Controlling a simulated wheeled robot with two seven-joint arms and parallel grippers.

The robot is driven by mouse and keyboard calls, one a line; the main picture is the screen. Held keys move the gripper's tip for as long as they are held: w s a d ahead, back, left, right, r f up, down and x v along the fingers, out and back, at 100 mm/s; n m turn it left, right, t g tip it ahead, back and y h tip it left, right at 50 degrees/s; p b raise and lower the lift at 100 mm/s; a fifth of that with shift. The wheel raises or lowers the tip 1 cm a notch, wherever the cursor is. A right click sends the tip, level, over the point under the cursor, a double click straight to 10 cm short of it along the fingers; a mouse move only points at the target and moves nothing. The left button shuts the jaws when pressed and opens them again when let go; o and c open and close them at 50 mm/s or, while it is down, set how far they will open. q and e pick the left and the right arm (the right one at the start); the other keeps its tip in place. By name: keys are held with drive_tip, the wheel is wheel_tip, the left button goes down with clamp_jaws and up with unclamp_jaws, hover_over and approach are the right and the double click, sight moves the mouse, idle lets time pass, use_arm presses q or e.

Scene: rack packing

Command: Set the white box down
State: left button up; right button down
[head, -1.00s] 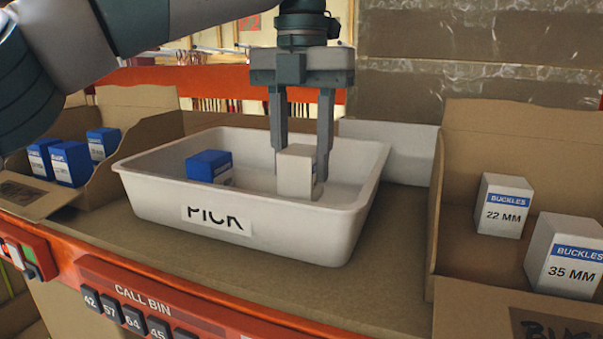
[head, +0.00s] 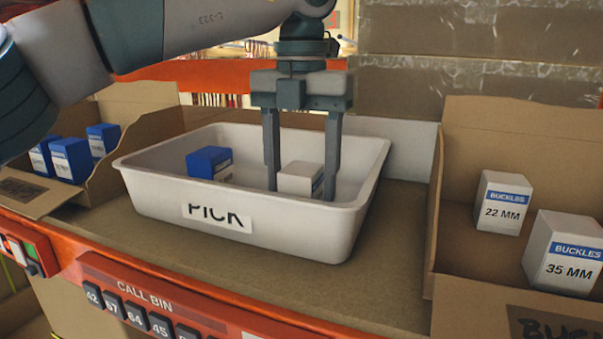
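The white box (head: 298,180) sits low inside the white tray labelled PICK (head: 245,240), toward its right side. The tray's front wall hides its lower part, so I cannot see its contact with the floor. My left gripper (head: 302,192) points straight down into the tray. Its fingers are spread on both sides of the white box, wider than the box, so it is open around it. My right gripper is not in view.
A blue box (head: 208,162) stands in the tray, left of the white box. A cardboard bin with several blue boxes (head: 70,160) is at the left. Another at the right holds white BUCKLES boxes (head: 502,202). A CALL BIN button strip (head: 145,300) runs along the front.

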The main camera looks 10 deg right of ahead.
sight(302, 168)
use_arm(q)
drive_tip(key=shift+r, duration=0.25)
wheel_tip(302, 168, up, 12)
idle(0.6)
drive_tip(key=shift+f, duration=0.1)
drive_tip(key=shift+s, duration=0.1)
idle(0.4)
